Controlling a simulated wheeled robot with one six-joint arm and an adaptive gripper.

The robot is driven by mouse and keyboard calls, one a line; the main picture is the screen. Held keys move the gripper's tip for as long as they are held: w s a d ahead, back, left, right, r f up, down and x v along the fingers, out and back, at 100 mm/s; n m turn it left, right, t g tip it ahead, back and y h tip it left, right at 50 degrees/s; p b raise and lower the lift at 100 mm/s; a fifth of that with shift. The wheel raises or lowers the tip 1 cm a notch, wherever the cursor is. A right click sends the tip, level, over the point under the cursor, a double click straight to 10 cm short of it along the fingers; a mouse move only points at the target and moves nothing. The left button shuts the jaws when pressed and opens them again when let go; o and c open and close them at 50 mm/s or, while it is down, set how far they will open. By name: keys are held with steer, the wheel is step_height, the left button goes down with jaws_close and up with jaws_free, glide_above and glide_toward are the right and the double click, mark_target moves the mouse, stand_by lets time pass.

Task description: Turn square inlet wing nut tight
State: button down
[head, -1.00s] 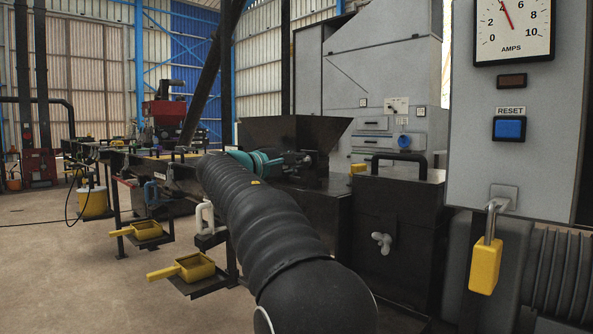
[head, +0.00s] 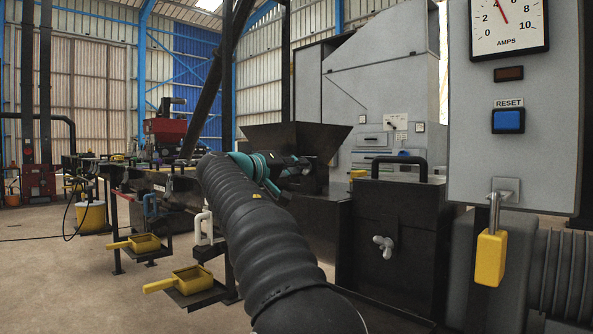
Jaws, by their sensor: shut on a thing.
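My gripper (head: 303,170) is small and dark in the head view, beyond the teal wrist joint. It is at the near side of the dark square inlet hopper (head: 293,138), just below its flared rim. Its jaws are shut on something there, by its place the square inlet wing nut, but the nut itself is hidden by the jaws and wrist. My thick black arm covers the area in front. Another pale wing nut (head: 384,246) shows on the front of a black box, apart from my gripper.
The black box (head: 395,220) with a top handle stands right of my arm. A grey panel (head: 545,150) with an amps dial, a blue reset button (head: 508,121) and a yellow padlock (head: 490,258) is at the far right. Yellow trays (head: 192,280) stick out at left.

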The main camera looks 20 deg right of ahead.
steer(key=shift+m, duration=1.2)
steer(key=c, duration=1.2)
jaws_free()
steer(key=shift+c, duration=0.2)
steer(key=v, duration=1.2)
